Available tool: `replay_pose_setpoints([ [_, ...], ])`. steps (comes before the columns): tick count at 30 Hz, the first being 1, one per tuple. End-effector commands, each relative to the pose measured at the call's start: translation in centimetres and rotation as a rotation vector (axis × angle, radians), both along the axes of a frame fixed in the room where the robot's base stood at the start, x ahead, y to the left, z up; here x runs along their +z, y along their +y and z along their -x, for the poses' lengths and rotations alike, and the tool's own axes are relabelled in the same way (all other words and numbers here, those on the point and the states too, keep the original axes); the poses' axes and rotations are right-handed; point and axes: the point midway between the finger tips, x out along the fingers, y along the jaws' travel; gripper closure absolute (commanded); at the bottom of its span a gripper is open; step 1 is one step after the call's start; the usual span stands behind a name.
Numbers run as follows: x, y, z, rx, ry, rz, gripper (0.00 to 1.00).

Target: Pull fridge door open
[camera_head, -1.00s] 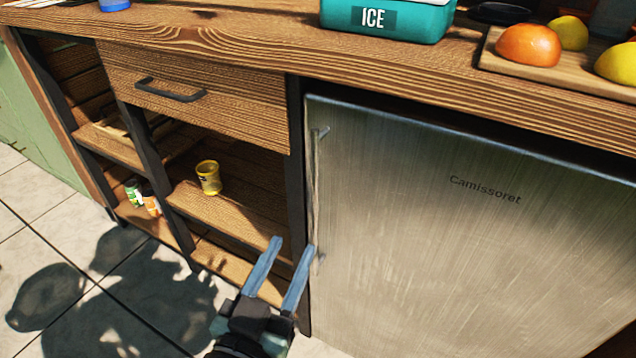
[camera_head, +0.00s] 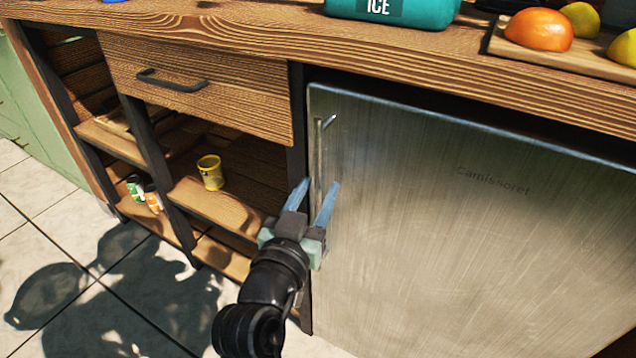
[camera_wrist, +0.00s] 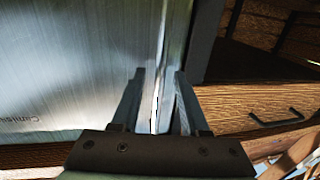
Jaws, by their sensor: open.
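The fridge door (camera_head: 430,230) is brushed metal and stands shut under the wooden counter. Its upright bar handle (camera_head: 319,150) runs along the door's left edge. My gripper (camera_head: 316,190) is open at the handle, with one finger on each side of the bar in the head view. In the wrist view the handle (camera_wrist: 160,85) runs between the two open fingers of my gripper (camera_wrist: 157,85). The handle's lower part is hidden behind my gripper in the head view. I cannot tell whether a finger touches the bar.
A dark post and open shelves (camera_head: 225,205) with a yellow cup (camera_head: 210,172) lie left of the fridge. A drawer with a black handle (camera_head: 172,82) is above them. A teal ICE box (camera_head: 420,12) stands on the counter. Tiled floor (camera_head: 45,235) is clear at left.

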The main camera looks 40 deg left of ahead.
Motion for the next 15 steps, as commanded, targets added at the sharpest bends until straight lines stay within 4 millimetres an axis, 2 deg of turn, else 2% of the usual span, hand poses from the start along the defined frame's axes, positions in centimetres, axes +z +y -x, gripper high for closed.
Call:
replay_pose_setpoints([
  [4, 0.03, 0.28, -0.71, -0.001, -0.001, 0.000, 0.55],
  [12, 0.05, 0.32, -0.81, -0.001, 0.000, 0.000, 0.55],
  [13, 0.05, 0.32, -0.81, -0.001, 0.000, 0.000, 0.57],
  [15, 0.05, 0.32, -0.80, -0.001, 0.000, 0.000, 0.70],
])
